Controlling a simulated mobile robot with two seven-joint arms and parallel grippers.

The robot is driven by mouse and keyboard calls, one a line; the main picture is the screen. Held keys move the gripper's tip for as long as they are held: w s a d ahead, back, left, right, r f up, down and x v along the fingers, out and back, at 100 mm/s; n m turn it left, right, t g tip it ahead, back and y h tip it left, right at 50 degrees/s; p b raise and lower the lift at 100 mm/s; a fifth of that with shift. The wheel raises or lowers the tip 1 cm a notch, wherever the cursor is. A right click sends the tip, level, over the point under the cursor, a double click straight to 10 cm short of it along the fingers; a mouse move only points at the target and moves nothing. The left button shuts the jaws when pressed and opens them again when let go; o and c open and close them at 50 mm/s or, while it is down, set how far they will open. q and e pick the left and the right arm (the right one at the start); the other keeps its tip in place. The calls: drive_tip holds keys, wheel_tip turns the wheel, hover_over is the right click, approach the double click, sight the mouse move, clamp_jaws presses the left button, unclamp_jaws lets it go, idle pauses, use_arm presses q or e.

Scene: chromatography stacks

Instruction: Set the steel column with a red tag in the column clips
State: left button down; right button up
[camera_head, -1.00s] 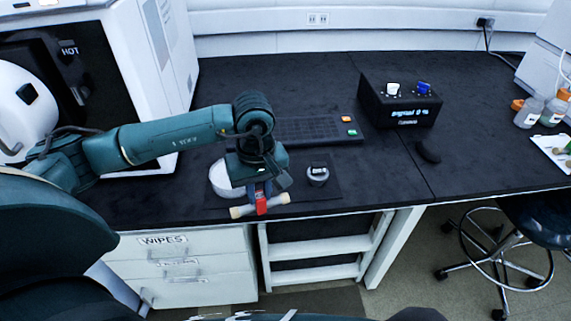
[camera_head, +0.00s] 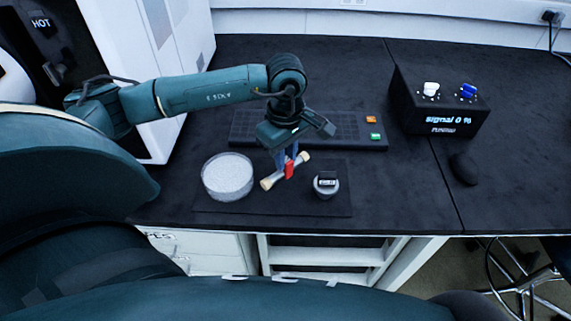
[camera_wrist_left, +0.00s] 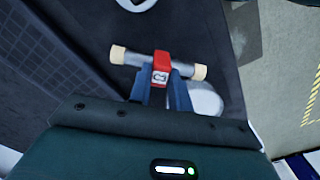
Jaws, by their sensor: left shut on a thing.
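The steel column (camera_head: 272,181) is a short pale rod with cream ends and a red tag (camera_head: 289,171) at its middle. My left gripper (camera_head: 287,162) points down and is shut on the column at the tag. The column slants, its right end farther back, over a dark mat between a white dish and a grey round device. In the left wrist view the column (camera_wrist_left: 130,57) lies across the fingertips of my left gripper (camera_wrist_left: 165,82), the red tag (camera_wrist_left: 161,66) facing the camera. I cannot make out the column clips. My right gripper is not in view.
A round dish of white beads (camera_head: 228,178) and a grey round device (camera_head: 326,186) stand on the dark mat (camera_head: 270,207). Behind are a flat gridded panel (camera_head: 250,127) with orange and green buttons and a black signal box (camera_head: 437,105).

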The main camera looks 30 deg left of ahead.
use_arm(q)
drive_tip(key=shift+f, duration=1.7)
drive_tip(key=shift+f, duration=0.2)
drive_tip(key=c, duration=1.3)
unclamp_jaws()
drive_tip(key=shift+r, duration=0.15)
